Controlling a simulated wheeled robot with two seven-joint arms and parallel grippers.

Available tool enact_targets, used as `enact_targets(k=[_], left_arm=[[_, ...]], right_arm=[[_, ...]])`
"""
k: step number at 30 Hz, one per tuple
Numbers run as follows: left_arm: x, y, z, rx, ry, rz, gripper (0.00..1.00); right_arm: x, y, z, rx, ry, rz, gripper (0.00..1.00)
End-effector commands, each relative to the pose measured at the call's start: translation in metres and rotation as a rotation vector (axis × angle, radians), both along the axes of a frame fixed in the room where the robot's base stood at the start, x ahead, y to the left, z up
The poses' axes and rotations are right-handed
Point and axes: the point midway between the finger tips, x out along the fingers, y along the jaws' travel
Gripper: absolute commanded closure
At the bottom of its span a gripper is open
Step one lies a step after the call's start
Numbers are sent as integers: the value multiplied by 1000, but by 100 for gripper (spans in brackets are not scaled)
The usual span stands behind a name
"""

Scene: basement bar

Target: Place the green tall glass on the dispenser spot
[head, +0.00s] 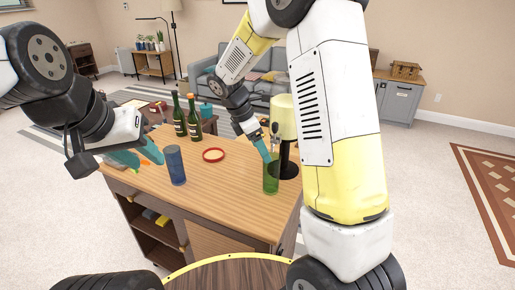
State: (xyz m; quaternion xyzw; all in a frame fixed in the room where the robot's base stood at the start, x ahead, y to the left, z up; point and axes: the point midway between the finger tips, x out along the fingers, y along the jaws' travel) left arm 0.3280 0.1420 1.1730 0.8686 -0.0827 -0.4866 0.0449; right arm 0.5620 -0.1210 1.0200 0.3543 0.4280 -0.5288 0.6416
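The green tall glass (271,182) stands upright at the right side of the wooden counter. The cream dispenser (284,117) with a black stem and round dark base (288,171) is just right of and behind it, and the glass overlaps the base's left edge in the picture. My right gripper (266,155) reaches down from behind, its teal finger at the glass's rim. Whether it grips the glass is not clear. My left gripper (140,157) is at the counter's left side with its teal fingers apart, and nothing is visibly held.
A blue tall glass (174,165) stands left of centre on the counter (217,193). A red-rimmed round coaster (213,155) lies behind it. Two dark bottles (179,117) (194,118) stand at the back. The counter's front middle is clear.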

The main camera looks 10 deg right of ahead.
Motion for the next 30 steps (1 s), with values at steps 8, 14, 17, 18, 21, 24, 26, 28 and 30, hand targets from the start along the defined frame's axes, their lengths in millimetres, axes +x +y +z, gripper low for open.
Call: enact_targets(k=[8,14,17,18,21,24,26,28,30], left_arm=[[0,0,0,0,0,0,64],[0,0,0,0,0,0,64],[0,0,0,0,0,0,64],[0,0,0,0,0,0,64],[0,0,0,0,0,0,64],[0,0,0,0,0,0,64],[0,0,0,0,0,0,64],[0,0,0,0,0,0,64],[0,0,0,0,0,0,64]], right_arm=[[-33,-11,47,135,-120,-240,25],[-92,-25,97,356,-280,-632,25],[-127,-28,118,483,-354,-849,25],[-140,-29,125,535,-380,-935,25],[-172,-29,139,665,-436,-1145,25],[-199,-27,147,782,-474,-1326,25],[-212,-26,150,841,-488,-1414,25],[-222,-24,152,895,-498,-1494,25],[-229,-23,153,930,-502,-1548,25]])
